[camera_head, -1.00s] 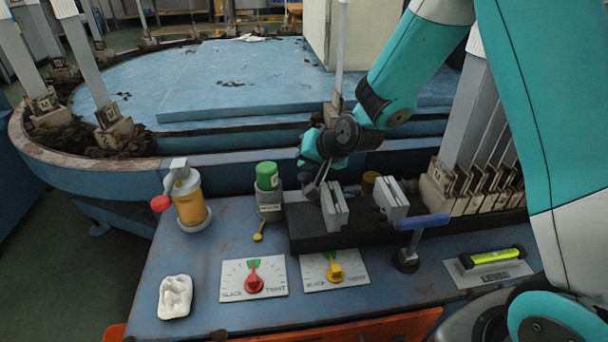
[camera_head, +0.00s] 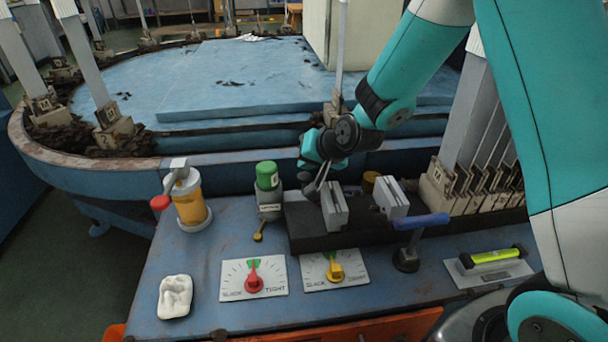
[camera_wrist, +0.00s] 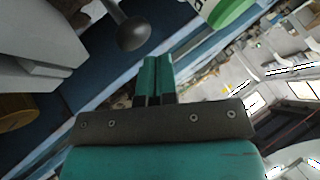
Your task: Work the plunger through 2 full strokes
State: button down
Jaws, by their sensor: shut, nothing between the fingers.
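My gripper (camera_wrist: 157,62) is shut and empty, with its two teal fingers together in the wrist view. In the head view it hangs behind the left end of the grey vise jaws (camera_head: 335,207), and its fingertips are mostly hidden there. A dark ball knob on a short rod (camera_wrist: 133,33) lies just beyond and left of the fingertips in the wrist view, apart from them in the picture. A yellow pump bottle (camera_head: 190,208) with a grey top and red ball knob (camera_head: 160,202) stands at the left of the bench. I cannot tell which of these parts is the plunger.
A green-capped bottle (camera_head: 268,184) stands left of the vise; its cap shows in the wrist view (camera_wrist: 232,12). Two dial plates (camera_head: 234,288) (camera_head: 350,281), a white moulded block (camera_head: 175,297), a blue-handled lever (camera_head: 421,221) and a level (camera_head: 491,256) occupy the bench (camera_head: 205,250).

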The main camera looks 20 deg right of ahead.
jog(key=shift+f, duration=0.3)
